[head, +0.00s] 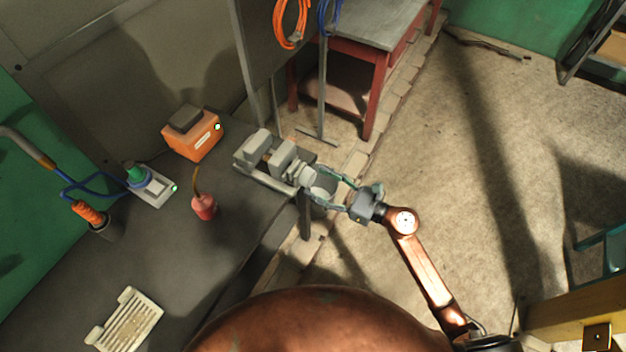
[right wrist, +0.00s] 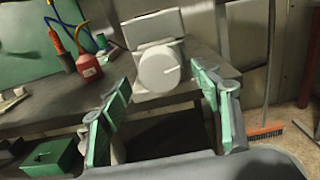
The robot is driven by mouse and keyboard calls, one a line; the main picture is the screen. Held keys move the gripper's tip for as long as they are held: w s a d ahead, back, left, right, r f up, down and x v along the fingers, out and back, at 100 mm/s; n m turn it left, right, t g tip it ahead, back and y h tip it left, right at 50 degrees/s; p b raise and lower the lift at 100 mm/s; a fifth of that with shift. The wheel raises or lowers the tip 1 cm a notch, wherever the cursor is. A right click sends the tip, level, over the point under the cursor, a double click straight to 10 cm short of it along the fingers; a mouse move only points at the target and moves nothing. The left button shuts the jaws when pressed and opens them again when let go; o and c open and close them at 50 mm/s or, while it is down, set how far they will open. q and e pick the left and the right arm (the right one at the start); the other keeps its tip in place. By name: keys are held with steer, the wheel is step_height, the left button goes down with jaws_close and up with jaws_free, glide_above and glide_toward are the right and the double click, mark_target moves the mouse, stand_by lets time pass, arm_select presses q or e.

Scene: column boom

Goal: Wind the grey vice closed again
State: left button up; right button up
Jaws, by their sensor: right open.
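The grey vice (head: 284,160) stands at the table's right edge in the head view, with a gap between its two jaw blocks. Its round, pale winding knob (right wrist: 159,68) faces my right wrist camera and has a dark line from its middle to the right. My right gripper (head: 320,186) is open, with its green-padded fingers pointing at the knob. In the right wrist view, the fingers (right wrist: 162,88) stand left and right of the knob, with space showing on both sides. Whether the fingertips overlap the knob in depth is unclear. My left gripper is out of view.
On the dark table (head: 225,235) are an orange box (head: 193,140), a red oil can (head: 204,207), a grey device with a green top (head: 150,187) and a pale slotted rack (head: 127,320). A red-legged bench (head: 375,25) stands behind. Open floor lies right.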

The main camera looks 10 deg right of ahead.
steer(key=shift+x, duration=0.9)
steer(key=shift+w+a, duration=0.15)
steer(key=shift+w, duration=0.05)
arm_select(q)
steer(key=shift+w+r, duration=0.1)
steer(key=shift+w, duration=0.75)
arm_select(e)
steer(key=shift+c, duration=0.7)
steer(key=c, duration=1)
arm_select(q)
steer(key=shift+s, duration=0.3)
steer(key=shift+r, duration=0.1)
